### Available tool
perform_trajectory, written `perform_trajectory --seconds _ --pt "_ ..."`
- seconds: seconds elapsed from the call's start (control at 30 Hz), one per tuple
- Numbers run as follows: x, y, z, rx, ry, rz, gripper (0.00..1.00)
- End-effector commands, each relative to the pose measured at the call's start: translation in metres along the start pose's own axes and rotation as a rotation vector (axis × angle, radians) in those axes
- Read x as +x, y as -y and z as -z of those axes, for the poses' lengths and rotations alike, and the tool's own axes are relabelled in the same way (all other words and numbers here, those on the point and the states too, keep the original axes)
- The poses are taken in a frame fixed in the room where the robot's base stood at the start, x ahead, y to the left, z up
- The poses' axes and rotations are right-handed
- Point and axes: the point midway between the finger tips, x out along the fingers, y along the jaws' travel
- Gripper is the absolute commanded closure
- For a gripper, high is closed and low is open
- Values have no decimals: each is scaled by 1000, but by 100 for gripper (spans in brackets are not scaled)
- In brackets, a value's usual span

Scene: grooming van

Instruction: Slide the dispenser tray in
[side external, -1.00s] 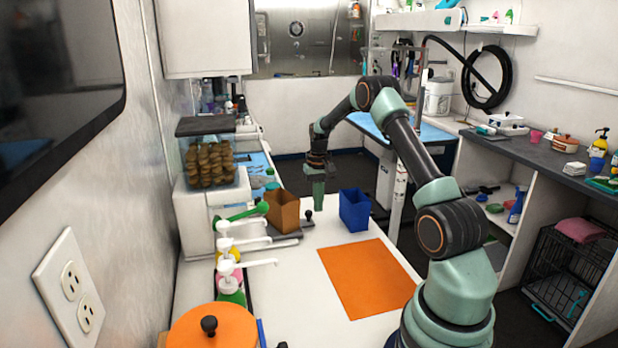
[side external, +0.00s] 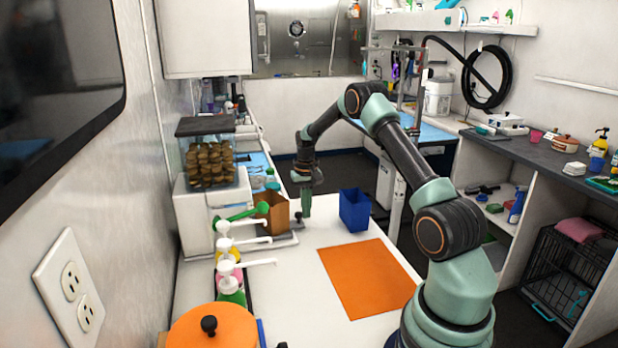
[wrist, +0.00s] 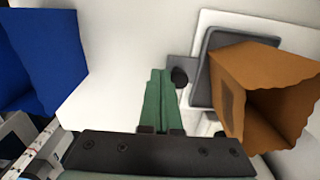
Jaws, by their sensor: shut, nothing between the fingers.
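The treat dispenser (side external: 197,215) is a white body with a clear hopper of brown treats on top. Its dark grey tray (side external: 284,240) sticks out on the right and bears an open brown bag (side external: 272,206). The tray (wrist: 204,88) also shows in the wrist view, with a black knob (wrist: 180,77) at its outer end and the brown bag (wrist: 232,75) on it. My gripper (wrist: 160,75) is shut and empty, its green fingers pointing down right beside the knob, on the side away from the dispenser. They look to be touching it. The tray's inner end is hidden.
A blue bin (side external: 354,212) stands to the right of my gripper. An orange mat (side external: 368,278) lies on the white table in front. Pump bottles (side external: 229,275) with long white spouts and an orange-lidded pot (side external: 205,330) stand at the near left.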

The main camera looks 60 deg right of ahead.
Motion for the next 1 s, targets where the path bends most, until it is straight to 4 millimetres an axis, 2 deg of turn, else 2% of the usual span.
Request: perform_trajectory --seconds 1.0 --pt "0 65 0 -2 0 0 100"
